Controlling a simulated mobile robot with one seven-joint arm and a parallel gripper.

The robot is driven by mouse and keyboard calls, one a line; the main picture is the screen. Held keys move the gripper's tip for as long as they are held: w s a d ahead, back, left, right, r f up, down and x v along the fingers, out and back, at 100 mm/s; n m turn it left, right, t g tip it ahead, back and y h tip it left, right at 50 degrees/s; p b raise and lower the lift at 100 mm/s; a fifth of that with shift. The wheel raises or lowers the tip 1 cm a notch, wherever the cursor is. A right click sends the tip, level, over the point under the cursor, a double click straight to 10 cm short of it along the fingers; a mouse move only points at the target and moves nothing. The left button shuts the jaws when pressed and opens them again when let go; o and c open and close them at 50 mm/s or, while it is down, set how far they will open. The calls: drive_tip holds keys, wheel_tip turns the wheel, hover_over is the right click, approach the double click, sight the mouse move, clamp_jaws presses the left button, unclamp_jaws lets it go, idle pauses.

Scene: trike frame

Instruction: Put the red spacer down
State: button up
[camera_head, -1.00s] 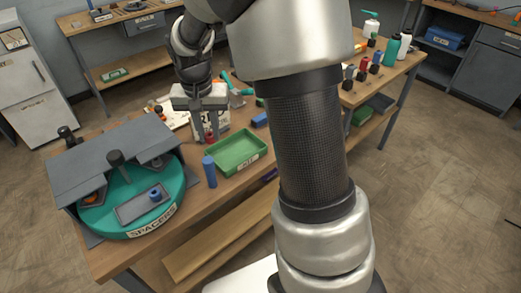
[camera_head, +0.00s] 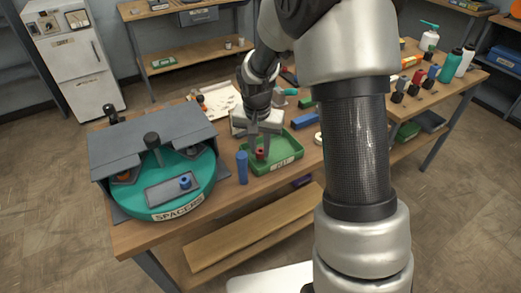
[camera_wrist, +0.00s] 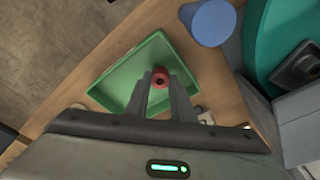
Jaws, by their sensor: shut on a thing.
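The red spacer (camera_head: 261,154) is a small red ring with a dark hole. My gripper (camera_head: 265,146) is shut on it, and the spacer is over the green tray (camera_head: 290,165) on the bench. In the wrist view the red spacer (camera_wrist: 160,77) shows at the fingertips of my gripper (camera_wrist: 160,86), within the outline of the green tray (camera_wrist: 118,82). I cannot tell whether the spacer touches the tray floor. The tray has a label on its front wall and looks otherwise empty.
A blue cylinder (camera_head: 242,167) stands just left of the tray. A teal turntable marked SPACERS (camera_head: 178,212), with a grey cover (camera_head: 130,150) and a blue spacer (camera_head: 185,182), is further left. A blue block (camera_head: 305,121) lies behind the tray.

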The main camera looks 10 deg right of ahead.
drive_tip(key=shift+f, duration=0.3)
drive_tip(key=shift+f, duration=0.15)
drive_tip(key=shift+f, duration=0.15)
drive_tip(key=o, duration=1)
drive_tip(key=shift+r, duration=0.2)
